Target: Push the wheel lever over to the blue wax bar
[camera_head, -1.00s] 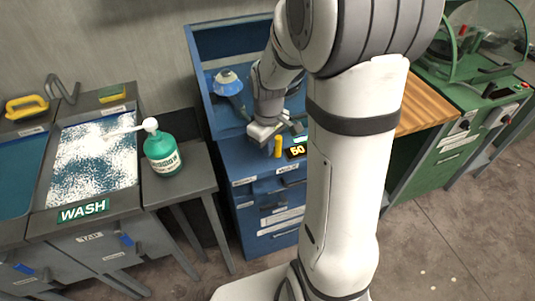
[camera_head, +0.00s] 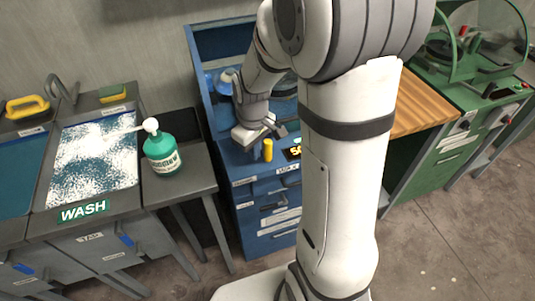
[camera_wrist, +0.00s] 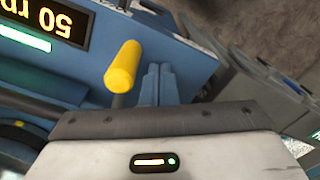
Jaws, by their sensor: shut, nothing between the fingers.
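The wheel lever has a yellow cylindrical handle (camera_head: 268,150) and stands at the front of the blue wheel station. In the wrist view the yellow handle (camera_wrist: 123,68) stands close beside my fingers. My gripper (camera_wrist: 160,76) is shut and empty, its blue fingers to the right of the handle there. In the head view my gripper (camera_head: 257,152) is at the handle's left. I cannot tell whether they touch. I cannot make out the blue wax bar. A blue-and-white piece (camera_head: 222,82) in the station is partly hidden by my arm.
A lit display (camera_head: 293,153) is right of the lever; it also shows in the wrist view (camera_wrist: 45,22). A green pump bottle (camera_head: 162,153) stands on the grey side table, beside the wash basin (camera_head: 95,160). A wooden-topped green bench (camera_head: 425,110) is to the right.

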